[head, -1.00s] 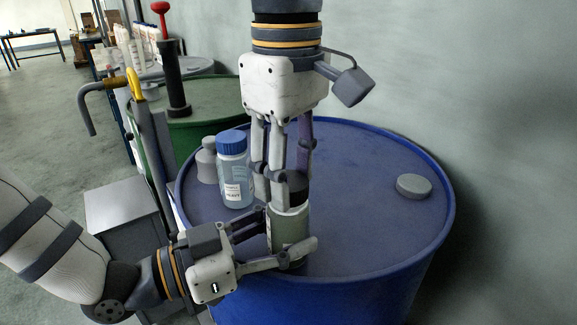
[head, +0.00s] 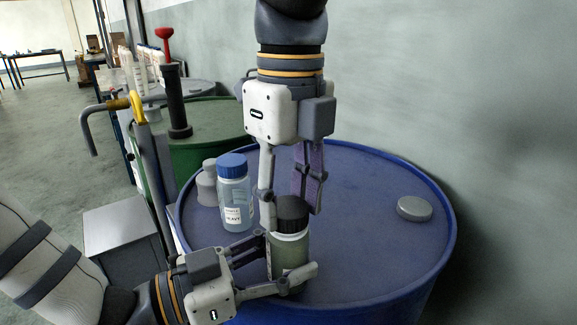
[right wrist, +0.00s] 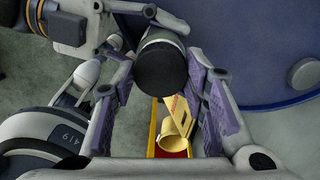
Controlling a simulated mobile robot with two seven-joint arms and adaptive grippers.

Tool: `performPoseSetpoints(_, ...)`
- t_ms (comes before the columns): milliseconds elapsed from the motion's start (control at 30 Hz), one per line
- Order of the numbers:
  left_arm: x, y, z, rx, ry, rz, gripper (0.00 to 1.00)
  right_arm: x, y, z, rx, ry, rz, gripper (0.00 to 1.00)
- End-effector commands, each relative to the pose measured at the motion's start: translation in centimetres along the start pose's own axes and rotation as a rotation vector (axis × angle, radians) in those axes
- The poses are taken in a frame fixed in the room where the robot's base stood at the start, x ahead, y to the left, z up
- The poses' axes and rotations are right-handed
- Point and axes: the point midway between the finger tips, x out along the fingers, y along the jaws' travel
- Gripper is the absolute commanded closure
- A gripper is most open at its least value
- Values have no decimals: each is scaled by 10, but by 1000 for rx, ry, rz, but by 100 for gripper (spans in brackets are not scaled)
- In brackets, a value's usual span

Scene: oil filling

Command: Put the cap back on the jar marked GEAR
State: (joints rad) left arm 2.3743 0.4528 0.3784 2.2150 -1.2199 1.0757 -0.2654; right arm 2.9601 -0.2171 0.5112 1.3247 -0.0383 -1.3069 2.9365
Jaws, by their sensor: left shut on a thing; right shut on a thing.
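A pale green jar (head: 289,250) stands on the blue drum top, its label turned out of readable view. My left gripper (head: 275,268) is shut around its lower body from the left. A black cap (head: 291,212) sits over the jar's mouth and looks level; how tightly it sits cannot be told. My right gripper (head: 292,205) points down from above and is shut on the cap. In the right wrist view the round cap (right wrist: 161,66) is between the right gripper's fingers (right wrist: 165,95), with the jar behind it.
A blue-capped clear bottle (head: 235,190) with a label reading HEAVY stands left of the jar, with a grey bottle (head: 207,185) behind. A grey disc-shaped lid (head: 414,209) lies at right on the blue drum (head: 365,265). The drum top between is clear.

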Motion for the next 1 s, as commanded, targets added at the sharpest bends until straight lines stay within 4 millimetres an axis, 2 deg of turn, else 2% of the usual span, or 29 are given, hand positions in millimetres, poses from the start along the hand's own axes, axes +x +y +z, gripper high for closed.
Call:
performPoseSetpoints(267,0,1,0,0,0,1,100,-1,0,0,7,-2,-1,70)
performPoseSetpoints(300,0,1,0,0,0,2,100,-1,0,0,6,-2,-1,51)
performPoseSetpoints(367,0,1,0,0,0,2,100,0,0,0,6,-2,-1,40)
performPoseSetpoints(667,0,0,0,0,0,1,100,-2,0,0,4,-1,0,40)
performPoseSetpoints(1000,0,0,0,0,0,1,100,-43,1,0,4,-1,0,40)
